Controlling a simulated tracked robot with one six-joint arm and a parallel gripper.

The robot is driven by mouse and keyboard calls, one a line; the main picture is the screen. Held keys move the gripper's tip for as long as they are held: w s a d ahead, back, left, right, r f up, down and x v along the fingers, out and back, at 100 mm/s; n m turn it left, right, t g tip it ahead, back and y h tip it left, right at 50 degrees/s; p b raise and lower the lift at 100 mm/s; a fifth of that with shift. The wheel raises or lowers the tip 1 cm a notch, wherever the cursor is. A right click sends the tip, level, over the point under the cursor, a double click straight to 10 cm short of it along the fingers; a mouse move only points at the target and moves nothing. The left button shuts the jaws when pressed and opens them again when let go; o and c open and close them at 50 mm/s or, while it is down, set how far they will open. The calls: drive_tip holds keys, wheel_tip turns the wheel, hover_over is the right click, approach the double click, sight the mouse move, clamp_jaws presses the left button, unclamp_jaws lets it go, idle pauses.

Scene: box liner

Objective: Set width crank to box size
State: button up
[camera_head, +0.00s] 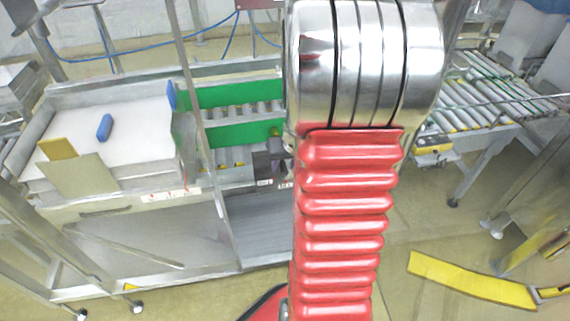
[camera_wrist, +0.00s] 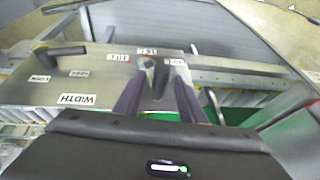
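In the wrist view, a metal panel (camera_wrist: 35,85) carries a white WIDTH label (camera_wrist: 77,99) and several smaller labels. A dark upright knob with a grey metal part (camera_wrist: 149,73), likely the width crank, stands at the panel's right part, among number labels too blurred to read surely. My gripper (camera_wrist: 158,82) has its two dark purple fingers spread, one on each side of the knob, with gaps visible; I cannot tell contact. A black handle (camera_wrist: 60,50) lies at the panel's left. In the head view my red arm hides much of the middle.
In the head view, a white-topped table (camera_head: 140,110) at left bears a blue block (camera_head: 104,127) and tan flaps (camera_head: 82,176). Green side panels (camera_head: 215,95) flank rollers beside it. A roller conveyor (camera_head: 480,95) stands at right. A yellow strip (camera_head: 470,282) lies lower right.

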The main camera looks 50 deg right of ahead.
drive_tip(key=v, duration=1.3)
drive_tip(key=shift+r, duration=0.35)
drive_tip(key=shift+s, duration=0.1)
